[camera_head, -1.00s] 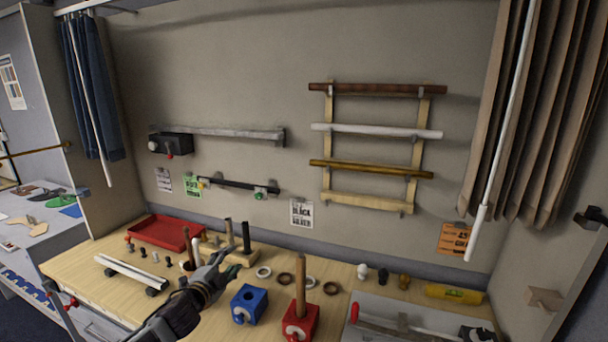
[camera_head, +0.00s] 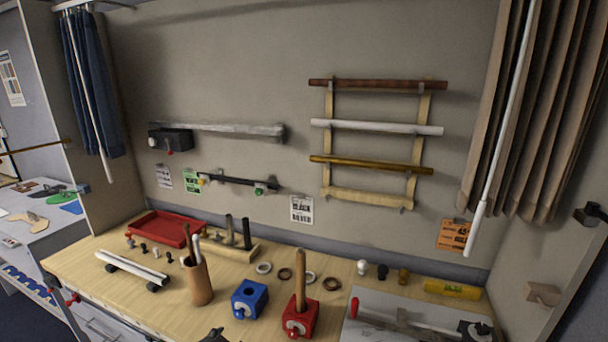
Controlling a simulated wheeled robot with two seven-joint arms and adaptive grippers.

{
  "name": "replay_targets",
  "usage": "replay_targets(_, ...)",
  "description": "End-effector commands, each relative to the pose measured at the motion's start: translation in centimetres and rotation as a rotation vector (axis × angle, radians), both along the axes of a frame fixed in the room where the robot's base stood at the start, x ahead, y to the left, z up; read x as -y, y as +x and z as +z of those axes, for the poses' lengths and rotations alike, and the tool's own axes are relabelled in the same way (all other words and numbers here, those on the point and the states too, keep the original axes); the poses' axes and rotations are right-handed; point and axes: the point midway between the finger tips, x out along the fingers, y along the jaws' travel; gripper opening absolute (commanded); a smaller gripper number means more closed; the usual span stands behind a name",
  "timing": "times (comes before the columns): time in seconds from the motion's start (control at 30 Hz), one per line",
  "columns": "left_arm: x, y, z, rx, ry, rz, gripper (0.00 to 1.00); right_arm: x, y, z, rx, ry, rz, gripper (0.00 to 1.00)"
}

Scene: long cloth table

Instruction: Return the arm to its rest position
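Only a small dark tip (camera_head: 214,335) of my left arm shows at the bottom edge of the head view, left of the middle. Its fingers cannot be made out, so I cannot tell whether the gripper is open or shut. It is in front of the wooden bench and apart from the objects on it. My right gripper is not in view.
The wooden bench (camera_head: 95,262) holds a red tray (camera_head: 165,229), a brown cup (camera_head: 199,283) with sticks, a blue block (camera_head: 249,300), a red block (camera_head: 300,318) with an upright wooden rod, and several rings. A grey board (camera_head: 375,312) lies at right.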

Motion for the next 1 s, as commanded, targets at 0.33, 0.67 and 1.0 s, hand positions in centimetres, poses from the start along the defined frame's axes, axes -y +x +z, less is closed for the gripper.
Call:
replay_targets(0.33,-0.7,-9.2,-2.9,-0.27,-0.14,0.172,0.48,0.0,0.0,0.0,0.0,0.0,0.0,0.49)
replay_targets(0.67,-1.2,-14.4,-3.8,-0.419,-0.202,0.268,0.48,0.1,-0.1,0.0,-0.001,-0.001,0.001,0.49)
replay_targets(1.0,-1.5,-17.9,-4.0,-0.513,-0.236,0.328,0.48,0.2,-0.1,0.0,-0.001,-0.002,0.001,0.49)
